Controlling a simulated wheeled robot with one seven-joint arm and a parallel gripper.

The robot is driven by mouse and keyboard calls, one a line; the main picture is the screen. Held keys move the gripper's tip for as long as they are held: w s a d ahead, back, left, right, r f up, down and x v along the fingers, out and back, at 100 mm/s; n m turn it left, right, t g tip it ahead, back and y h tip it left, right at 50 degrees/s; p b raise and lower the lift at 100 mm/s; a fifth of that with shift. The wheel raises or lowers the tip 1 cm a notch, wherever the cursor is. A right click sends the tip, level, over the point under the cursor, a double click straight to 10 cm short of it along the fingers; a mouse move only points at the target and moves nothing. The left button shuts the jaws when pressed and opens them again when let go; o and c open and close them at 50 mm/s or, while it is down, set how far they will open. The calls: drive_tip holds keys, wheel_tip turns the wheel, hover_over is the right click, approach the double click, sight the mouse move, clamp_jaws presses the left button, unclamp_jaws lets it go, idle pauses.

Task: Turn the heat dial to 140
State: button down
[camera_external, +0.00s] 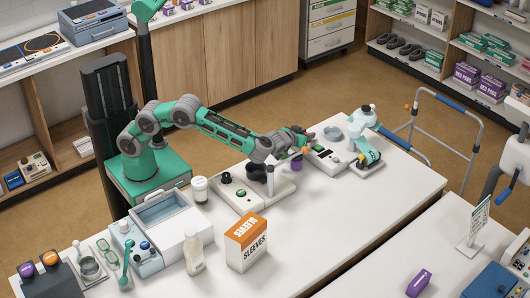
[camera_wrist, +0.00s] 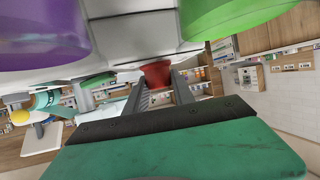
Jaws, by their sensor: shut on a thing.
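My gripper (camera_wrist: 160,92) is shut on a small red knob (camera_wrist: 155,72) that shows between its two dark fingers in the wrist view. I take this knob for the heat dial. No scale or number around it can be read, so its setting cannot be told. In the external view my gripper (camera_external: 304,139) is at the back of the white table, beside a white unit (camera_external: 328,158) with a small dark display. The knob's mounting is hard to make out there.
A white device (camera_external: 238,194) with a black knob stands under my forearm. A green and white apparatus (camera_external: 368,148) is to the right. An orange and white sleeves box (camera_external: 246,241), a bottle (camera_external: 194,253) and a blue-white bath (camera_external: 165,222) stand nearer. The table's right front is clear.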

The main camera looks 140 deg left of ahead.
drive_tip(key=shift+f+m+t+b, duration=0.1)
drive_tip(key=shift+m+t+b, duration=0.2)
drive_tip(key=shift+b, duration=0.35)
drive_tip(key=m+t+b, duration=0.1)
drive_tip(key=t+b, duration=0.1)
drive_tip(key=shift+s+f+m+y+b, duration=0.1)
drive_tip(key=shift+m+y+b, duration=0.2)
drive_tip(key=shift+m+b, duration=0.1)
drive_tip(key=m+t+b, duration=0.2)
drive_tip(key=t, duration=0.1)
drive_tip(key=shift+s+m+b, duration=0.1)
drive_tip(key=shift+m+b, duration=0.2)
drive_tip(key=shift+b, duration=0.05)
drive_tip(key=m+t+h+b, duration=0.2)
drive_tip(key=m+t, duration=0.2)
drive_tip(key=t, duration=0.1)
drive_tip(key=shift+b, duration=0.35)
drive_tip(key=shift+r+m+t+h+b, duration=0.2)
drive_tip(key=shift+m+t+h+b, duration=0.25)
drive_tip(key=shift+m+t+h, duration=0.7)
drive_tip(key=shift+w+m, duration=0.2)
drive_tip(key=shift+m, duration=0.15)
drive_tip(key=shift+r, duration=0.1)
drive_tip(key=c, duration=1.1)
unclamp_jaws()
drive_tip(key=shift+o, duration=0.2)
